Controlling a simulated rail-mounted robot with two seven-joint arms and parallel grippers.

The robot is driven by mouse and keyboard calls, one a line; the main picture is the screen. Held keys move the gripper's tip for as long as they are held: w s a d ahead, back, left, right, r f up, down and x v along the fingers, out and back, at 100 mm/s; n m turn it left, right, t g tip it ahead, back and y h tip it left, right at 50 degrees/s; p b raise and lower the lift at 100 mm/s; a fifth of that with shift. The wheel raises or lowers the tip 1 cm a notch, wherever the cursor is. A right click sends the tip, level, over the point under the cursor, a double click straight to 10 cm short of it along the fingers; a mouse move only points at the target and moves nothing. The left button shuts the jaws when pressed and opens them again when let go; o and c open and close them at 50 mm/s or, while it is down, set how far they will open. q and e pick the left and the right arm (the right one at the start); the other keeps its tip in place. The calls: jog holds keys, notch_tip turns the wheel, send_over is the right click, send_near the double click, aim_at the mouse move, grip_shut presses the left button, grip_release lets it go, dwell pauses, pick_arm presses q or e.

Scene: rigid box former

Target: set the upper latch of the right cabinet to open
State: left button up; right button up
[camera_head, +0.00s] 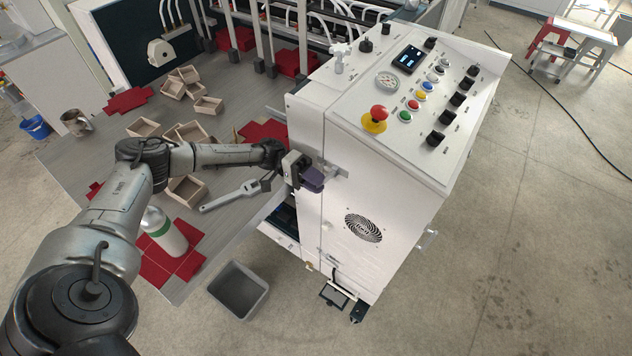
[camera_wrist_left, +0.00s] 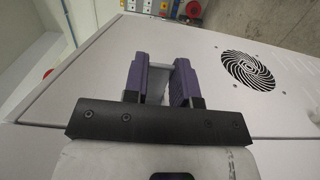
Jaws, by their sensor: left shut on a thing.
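The right cabinet (camera_head: 388,235) is a white box with a sloped control panel on top and a round vent in its side; its side wall also fills much of the left wrist view (camera_wrist_left: 225,120). My left gripper (camera_head: 314,178) is at the upper part of this side, near the left edge. In the left wrist view its purple fingers (camera_wrist_left: 161,82) are shut on a small pale piece, the upper latch (camera_wrist_left: 157,88). The fingers hide most of the latch, so I cannot tell its setting. My right gripper is out of view.
The panel above carries a red emergency stop (camera_head: 376,117), coloured buttons and black knobs. Left of the cabinet, a grey table (camera_head: 75,165) holds cardboard boxes, a wrench (camera_head: 232,195) and a bottle (camera_head: 163,232). A grey bin (camera_head: 238,290) stands on the floor.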

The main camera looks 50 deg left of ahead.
pick_arm(q)
jog(key=o, duration=0.9)
jog(key=shift+d, duration=0.1)
jog(key=shift+b+v, duration=1.7)
jog(key=shift+v, duration=5.25)
jog(key=shift+w+d+f, duration=0.1)
jog(key=shift+w, duration=0.05)
